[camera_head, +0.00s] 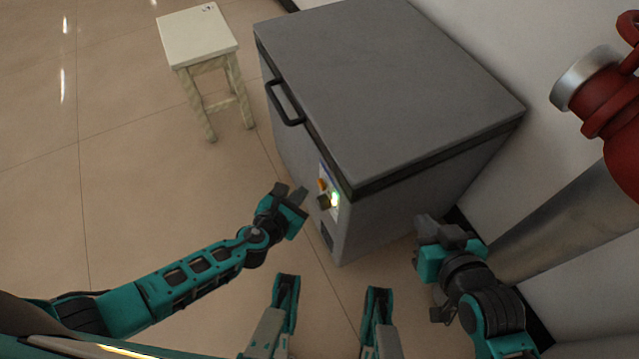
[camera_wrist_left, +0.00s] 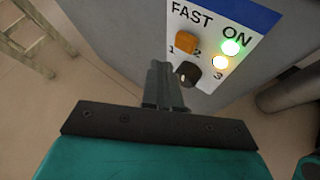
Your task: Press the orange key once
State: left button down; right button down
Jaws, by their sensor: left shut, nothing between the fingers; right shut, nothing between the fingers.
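The orange key (camera_wrist_left: 186,42) sits on the white panel of a grey chest freezer, under the word FAST. It shows small in the head view (camera_head: 323,185). My left gripper (camera_head: 302,194) is shut and empty, in front of the panel and to its left. In the left wrist view its fingertips (camera_wrist_left: 160,68) appear below and left of the key, with a visible gap in the picture. My right gripper (camera_head: 428,222) is shut and empty, beside the freezer's right side, away from the panel.
A black knob (camera_wrist_left: 187,74) is just below the key, close to my left fingertips. A lit green light (camera_wrist_left: 231,47) and a pale lit one (camera_wrist_left: 220,62) are right of it. The grey freezer (camera_head: 390,80) has a black handle (camera_head: 285,105). A white stool (camera_head: 198,38) stands left.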

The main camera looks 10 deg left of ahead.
pick_arm(q)
jog(key=s+a, duration=0.2)
jog(key=a, duration=0.1)
jog(key=shift+s, duration=0.1)
dwell(0.9)
